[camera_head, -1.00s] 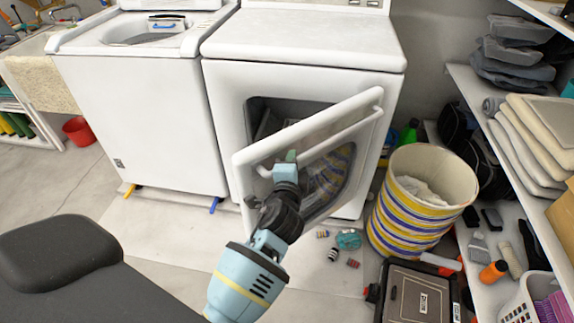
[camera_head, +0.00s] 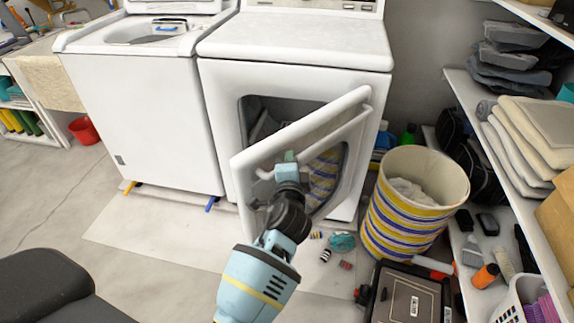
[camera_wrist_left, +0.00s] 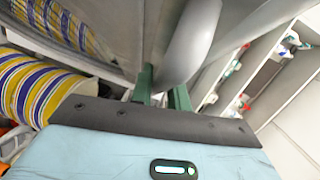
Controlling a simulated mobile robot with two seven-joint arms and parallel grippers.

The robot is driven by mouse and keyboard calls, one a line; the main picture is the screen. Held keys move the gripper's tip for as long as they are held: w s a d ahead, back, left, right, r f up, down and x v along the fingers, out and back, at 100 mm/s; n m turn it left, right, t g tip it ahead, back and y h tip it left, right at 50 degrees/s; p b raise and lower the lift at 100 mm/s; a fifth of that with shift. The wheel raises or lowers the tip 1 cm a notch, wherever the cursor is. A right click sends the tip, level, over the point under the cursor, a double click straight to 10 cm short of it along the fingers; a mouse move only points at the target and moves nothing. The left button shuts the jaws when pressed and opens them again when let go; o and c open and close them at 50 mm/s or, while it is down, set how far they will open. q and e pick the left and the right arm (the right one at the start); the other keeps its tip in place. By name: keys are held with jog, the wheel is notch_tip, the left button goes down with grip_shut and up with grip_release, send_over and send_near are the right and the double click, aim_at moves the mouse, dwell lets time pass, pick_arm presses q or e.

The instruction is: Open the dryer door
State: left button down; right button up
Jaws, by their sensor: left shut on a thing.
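The white dryer (camera_head: 296,45) stands right of the washer. Its door (camera_head: 240,195) is partly open, swung out toward me with its hinge side at the right, and the dark drum opening (camera_head: 262,112) shows behind it. A long white handle bar (camera_head: 312,136) runs along the door. My left gripper (camera_head: 288,160) is at the left part of this handle, with its fingers shut on it. In the left wrist view the green fingers (camera_wrist_left: 162,92) are around the pale rounded handle (camera_wrist_left: 190,45). My right gripper is not in view.
A striped basket (camera_head: 400,215) with white cloth stands right of the door. A dark case (camera_head: 408,295) and small items lie on the floor nearby. Shelving (camera_head: 490,130) lines the right side. The washer (camera_head: 140,110) stands left; floor in front of it is clear.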

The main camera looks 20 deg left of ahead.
pick_arm(q)
jog(key=shift+d, duration=0.1)
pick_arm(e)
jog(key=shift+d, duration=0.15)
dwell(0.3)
pick_arm(q)
jog(key=c, duration=1.3)
grip_release()
jog(key=shift+c, duration=0.2)
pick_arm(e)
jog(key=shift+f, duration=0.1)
pick_arm(q)
jog(key=shift+s, duration=0.15)
